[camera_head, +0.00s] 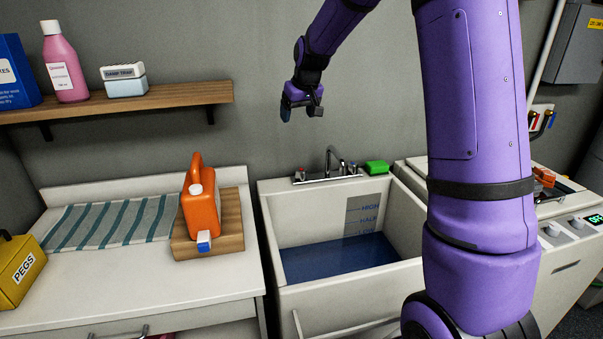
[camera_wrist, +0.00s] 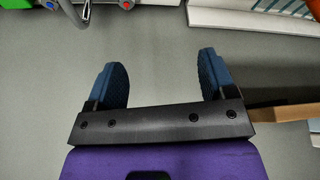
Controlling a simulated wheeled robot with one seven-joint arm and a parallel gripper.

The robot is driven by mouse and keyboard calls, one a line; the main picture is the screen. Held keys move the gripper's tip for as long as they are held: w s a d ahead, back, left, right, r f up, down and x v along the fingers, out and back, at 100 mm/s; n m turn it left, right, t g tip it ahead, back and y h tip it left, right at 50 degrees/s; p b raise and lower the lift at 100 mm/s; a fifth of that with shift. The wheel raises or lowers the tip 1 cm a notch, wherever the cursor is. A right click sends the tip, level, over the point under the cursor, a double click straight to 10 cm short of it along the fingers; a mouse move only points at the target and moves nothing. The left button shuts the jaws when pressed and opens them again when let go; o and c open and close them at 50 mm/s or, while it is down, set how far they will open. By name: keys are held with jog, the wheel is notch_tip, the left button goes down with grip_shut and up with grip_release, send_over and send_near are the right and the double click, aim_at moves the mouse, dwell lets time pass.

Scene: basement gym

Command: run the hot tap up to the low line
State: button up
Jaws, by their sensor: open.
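The pale sink basin (camera_head: 271,226) has a dark blue surface (camera_head: 335,257) in its bottom that looks like water. On its back wall are the marks HIGH (camera_head: 370,208) and HALF (camera_head: 368,221); a faint lower mark sits close to the blue surface. The hot tap, with a red handle (camera_head: 299,174), is left of the spout (camera_head: 331,155); it also shows at the top of the wrist view (camera_wrist: 127,4). The blue-marked tap (camera_head: 352,167) is on the right. No stream shows. My gripper (camera_head: 300,108) is open and empty, above the taps; its fingers (camera_wrist: 162,85) are apart.
A green sponge (camera_head: 377,167) lies at the sink's back right. An orange jug (camera_head: 200,209) stands on a wooden board (camera_head: 232,228) on the left counter, beside a striped cloth (camera_head: 110,222). Wall space around the gripper is clear.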

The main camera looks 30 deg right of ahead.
jog(key=w+d+f, duration=0.6)
jog(key=w+f, duration=0.3)
jog(key=f, duration=0.2)
send_near(302, 170)
jog(key=x, duration=1)
jog(key=shift+w+f, duration=0.1)
jog(key=shift+f, duration=0.3)
jog(key=c, duration=0.9)
jog(key=shift+a+m, duration=0.1)
jog(key=shift+m, duration=0.2)
